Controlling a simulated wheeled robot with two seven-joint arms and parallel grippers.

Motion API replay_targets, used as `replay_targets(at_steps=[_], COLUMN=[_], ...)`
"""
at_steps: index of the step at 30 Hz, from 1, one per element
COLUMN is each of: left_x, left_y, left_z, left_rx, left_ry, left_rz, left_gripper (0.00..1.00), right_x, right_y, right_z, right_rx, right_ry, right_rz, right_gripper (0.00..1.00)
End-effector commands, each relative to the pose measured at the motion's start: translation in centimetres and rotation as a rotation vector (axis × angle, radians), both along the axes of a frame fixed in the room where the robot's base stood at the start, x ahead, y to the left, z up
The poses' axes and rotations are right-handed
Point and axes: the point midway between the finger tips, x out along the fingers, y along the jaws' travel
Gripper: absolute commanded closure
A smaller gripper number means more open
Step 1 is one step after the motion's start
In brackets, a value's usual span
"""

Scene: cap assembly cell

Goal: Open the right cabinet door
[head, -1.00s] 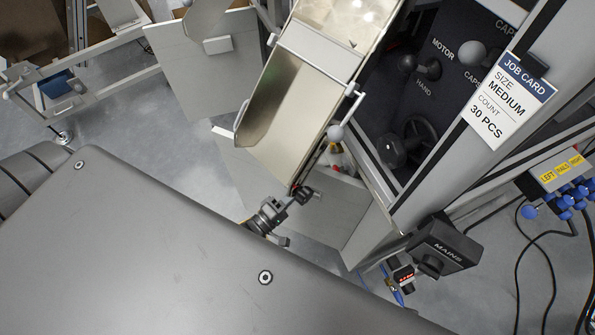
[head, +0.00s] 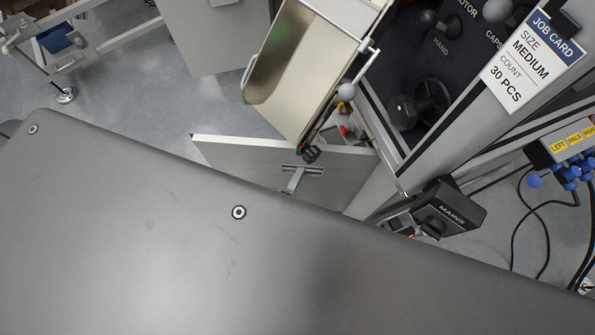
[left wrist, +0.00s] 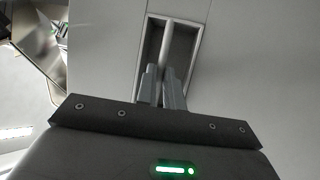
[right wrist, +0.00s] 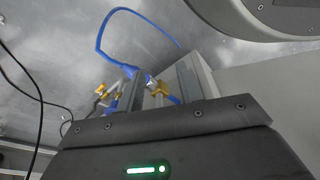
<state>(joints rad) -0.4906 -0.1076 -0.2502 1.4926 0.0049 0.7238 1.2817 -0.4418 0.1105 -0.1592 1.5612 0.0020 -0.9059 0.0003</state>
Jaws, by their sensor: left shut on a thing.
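The grey cabinet door (head: 240,155) stands swung out from the machine frame in the head view, its pale top edge showing. Its recessed pocket holds an upright bar handle (left wrist: 168,42), seen close in the left wrist view. My left gripper (left wrist: 163,72) is shut on this handle; in the head view the fingertips (head: 295,180) reach the pocket and my body hides the rest of the arm.
A metal chute (head: 300,65) overhangs the door. A dark MAINS box (head: 448,208) sits right of it, and a blue-knobbed box (head: 565,160) with hanging cables is farther right. The floor (head: 150,100) left of the door is clear. A job card (head: 530,60) hangs on the frame.

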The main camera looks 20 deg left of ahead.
Motion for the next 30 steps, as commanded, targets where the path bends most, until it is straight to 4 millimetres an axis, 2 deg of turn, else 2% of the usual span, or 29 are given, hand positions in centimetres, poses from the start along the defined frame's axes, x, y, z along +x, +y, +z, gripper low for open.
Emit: replay_targets(at_steps=[6, 7, 9, 19, 25, 30], left_x=[-0.1, -0.1, -0.1, -0.5, -3.5, -6.9], left_y=[-0.2, -0.3, -0.2, -0.1, 0.3, 0.7], left_z=[-0.1, -0.1, -0.1, -0.1, -0.8, -1.5], left_rx=[-0.004, -0.004, -0.004, -0.002, -0.002, -0.002], left_ry=[0.003, 0.003, 0.003, 0.003, 0.006, 0.005], left_rz=[-0.007, -0.007, -0.007, -0.004, -0.004, -0.006], left_gripper=[1.0, 0.9, 0.82, 0.82, 0.82, 0.82], right_x=[0.0, 0.0, 0.0, 0.0, 0.2, 0.8], right_y=[0.0, 0.0, 0.0, 0.0, 0.1, 0.6], right_z=[0.0, 0.0, 0.0, 0.0, 0.1, 1.8], right_rx=[0.0, 0.0, 0.0, 0.0, 0.0, 0.007], right_ry=[0.0, 0.0, 0.0, 0.002, 0.006, -0.008], right_rz=[0.0, 0.0, 0.0, 0.0, 0.0, -0.003], right_gripper=[0.64, 0.64, 0.64, 0.64, 0.64, 0.64])
